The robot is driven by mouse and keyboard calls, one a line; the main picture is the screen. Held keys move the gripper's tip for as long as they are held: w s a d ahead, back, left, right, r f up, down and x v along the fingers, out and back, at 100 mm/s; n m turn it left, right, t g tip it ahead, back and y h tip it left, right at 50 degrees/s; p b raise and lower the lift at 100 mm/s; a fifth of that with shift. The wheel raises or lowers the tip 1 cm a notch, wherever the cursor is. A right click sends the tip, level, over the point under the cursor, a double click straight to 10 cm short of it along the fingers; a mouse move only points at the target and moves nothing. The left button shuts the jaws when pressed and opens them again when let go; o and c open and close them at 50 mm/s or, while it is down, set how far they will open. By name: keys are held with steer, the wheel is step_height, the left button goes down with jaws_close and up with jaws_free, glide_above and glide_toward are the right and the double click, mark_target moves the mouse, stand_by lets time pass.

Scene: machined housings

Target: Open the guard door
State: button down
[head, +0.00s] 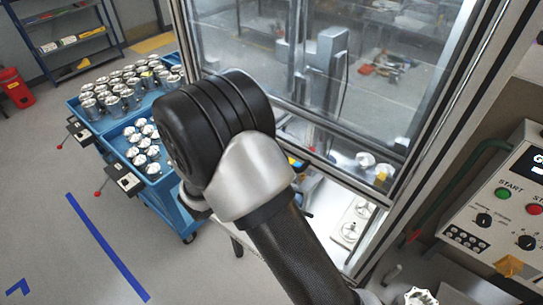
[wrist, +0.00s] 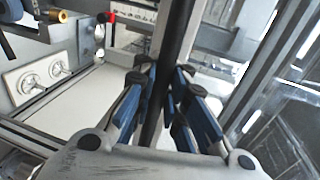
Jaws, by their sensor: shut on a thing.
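The guard door (head: 270,60) is a clear panel in a metal frame, at the upper middle of the head view. My arm covers part of its left and lower side. In the wrist view, a dark bar (wrist: 178,35), apparently the door's handle, runs down between the blue-padded fingers of my gripper (wrist: 160,85). My gripper is shut on this bar. In the head view my gripper is hidden behind my own arm. How far the door is open I cannot tell.
A blue cart (head: 160,185) with several metal housings stands left. A control panel (head: 500,205) with START and other buttons is at right. Light plates with round metal parts (wrist: 40,77) lie left of my gripper in the wrist view. The floor at lower left is clear.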

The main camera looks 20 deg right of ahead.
steer(key=shift+a+r, duration=0.1)
steer(key=shift+r, duration=0.45)
steer(key=c, duration=2.1)
jaws_free()
steer(key=shift+c, duration=0.2)
steer(key=o, duration=0.4)
steer(key=shift+s+a, duration=0.2)
steer(key=shift+a, duration=0.05)
steer(key=shift+o, duration=0.5)
steer(key=shift+w+d, duration=0.1)
steer(key=shift+d, duration=0.15)
steer(key=shift+a, duration=0.1)
steer(key=v, duration=1.2)
